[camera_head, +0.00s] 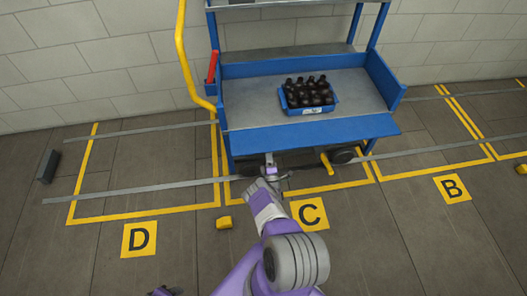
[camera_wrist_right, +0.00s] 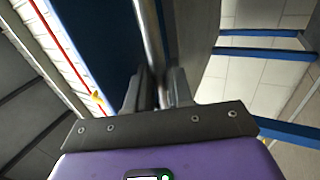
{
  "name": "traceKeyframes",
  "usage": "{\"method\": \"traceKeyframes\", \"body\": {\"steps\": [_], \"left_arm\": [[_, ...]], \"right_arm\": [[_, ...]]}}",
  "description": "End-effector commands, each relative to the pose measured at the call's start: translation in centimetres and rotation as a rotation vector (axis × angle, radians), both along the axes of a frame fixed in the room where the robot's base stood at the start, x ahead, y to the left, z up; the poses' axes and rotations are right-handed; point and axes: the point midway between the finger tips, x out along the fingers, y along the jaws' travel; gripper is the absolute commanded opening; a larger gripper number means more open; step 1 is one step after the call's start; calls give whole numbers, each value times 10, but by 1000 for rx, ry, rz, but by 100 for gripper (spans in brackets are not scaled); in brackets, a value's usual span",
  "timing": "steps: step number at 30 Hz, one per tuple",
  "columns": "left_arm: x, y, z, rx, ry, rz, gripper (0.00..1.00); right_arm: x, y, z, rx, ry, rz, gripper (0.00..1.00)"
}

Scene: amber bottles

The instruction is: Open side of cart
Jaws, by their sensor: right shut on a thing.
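The blue cart (camera_head: 290,85) stands against the wall in bay C. Its near side panel (camera_head: 310,136) slants outward and down from the front edge of the grey shelf. My right gripper (camera_head: 268,174) is at the lower left of this panel. In the right wrist view, my right gripper (camera_wrist_right: 158,90) is shut on a shiny metal bar (camera_wrist_right: 150,35) beside a blue surface. The exact joint of bar and panel is hidden. A dark piece at the bottom edge of the head view seems to be my left gripper (camera_head: 163,291); its jaws cannot be made out.
A blue crate of dark bottles (camera_head: 308,95) sits on the shelf. A yellow pedal (camera_head: 327,164) and a wheel (camera_head: 342,155) show below the panel. A yellow post (camera_head: 186,55) stands left of the cart. Floor signs C (camera_head: 310,214) and D (camera_head: 139,239) lie on open floor.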

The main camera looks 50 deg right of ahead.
Motion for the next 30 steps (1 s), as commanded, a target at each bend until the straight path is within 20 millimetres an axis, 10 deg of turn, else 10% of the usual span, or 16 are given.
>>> {"method": "traceKeyframes", "body": {"steps": [15,16,19,30], "left_arm": [[0,0,1,0,0,0,43],[0,0,1,0,0,0,43],[0,0,0,0,0,0,43],[0,0,1,0,0,0,43]], "right_arm": [[4,-4,8,-18,-23,2,0],[4,-4,8,-18,-23,2,22],[4,-4,8,-18,-23,2,38],[-4,2,1,-12,-17,0,38]]}}
